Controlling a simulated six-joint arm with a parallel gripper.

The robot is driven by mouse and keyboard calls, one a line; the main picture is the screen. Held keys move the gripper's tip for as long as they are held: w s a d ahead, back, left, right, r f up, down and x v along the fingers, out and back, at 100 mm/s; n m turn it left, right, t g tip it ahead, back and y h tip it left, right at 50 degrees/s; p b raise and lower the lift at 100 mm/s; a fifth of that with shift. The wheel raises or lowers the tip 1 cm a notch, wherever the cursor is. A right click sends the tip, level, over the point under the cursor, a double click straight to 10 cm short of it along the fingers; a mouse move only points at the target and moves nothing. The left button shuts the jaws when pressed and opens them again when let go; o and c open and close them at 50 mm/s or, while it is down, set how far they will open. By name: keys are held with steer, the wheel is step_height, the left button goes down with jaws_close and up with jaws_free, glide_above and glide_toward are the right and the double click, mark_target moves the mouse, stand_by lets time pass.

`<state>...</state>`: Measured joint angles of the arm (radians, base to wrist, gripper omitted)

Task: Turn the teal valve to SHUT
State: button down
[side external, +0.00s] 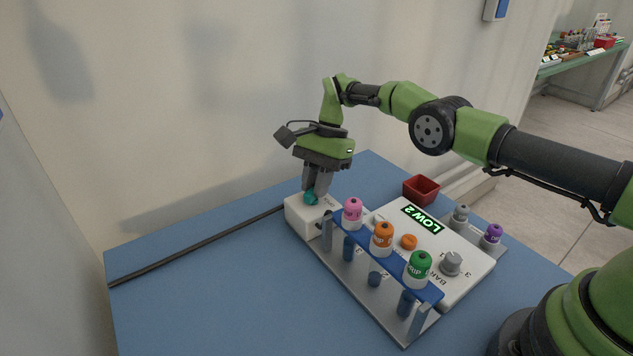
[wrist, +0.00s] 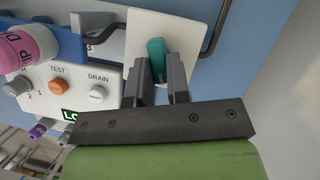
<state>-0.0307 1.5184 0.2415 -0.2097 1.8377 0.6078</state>
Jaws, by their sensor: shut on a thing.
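The teal valve (side external: 311,197) sits on top of a white block (side external: 300,214) at the far left end of the equipment. My gripper (side external: 315,188) points down over the block and is shut on the valve handle. In the wrist view the teal handle (wrist: 156,58) stands between my two fingers (wrist: 161,75), partly hidden by them. The SHUT mark cannot be read in either view, so I cannot tell which mark the handle points to.
A blue rack with pink (side external: 352,213), orange (side external: 381,239) and green (side external: 419,268) capped bottles stands close to the valve. Behind it is a white panel (side external: 462,283) with a display reading LOW2. A red bin (side external: 421,189) stands behind. The blue table (side external: 190,295) is mostly clear at left.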

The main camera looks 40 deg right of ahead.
steer(key=shift+s, duration=0.1)
stand_by(0.4)
steer(key=c, duration=1.1)
jaws_free()
steer(key=shift+m, duration=0.3)
steer(key=m, duration=0.1)
steer(key=m+t, duration=0.1)
steer(key=m, duration=0.1)
steer(key=m+t, duration=0.1)
steer(key=m, duration=0.1)
steer(key=shift+s, duration=0.25)
steer(key=v, duration=1)
steer(key=shift+s+r+n+t+h, duration=0.25)
steer(key=shift+s+r+n+t, duration=0.8)
steer(key=shift+s+r, duration=1.75)
steer(key=shift+s+r+n+t+h, duration=0.3)
steer(key=shift+s+r+n+t, duration=0.4)
steer(key=shift+s+r+n, duration=1.45)
steer(key=shift+s+r+n+t+h, duration=0.25)
steer(key=shift+s+r+n+t, duration=0.5)
steer(key=shift+s+r, duration=2.7)
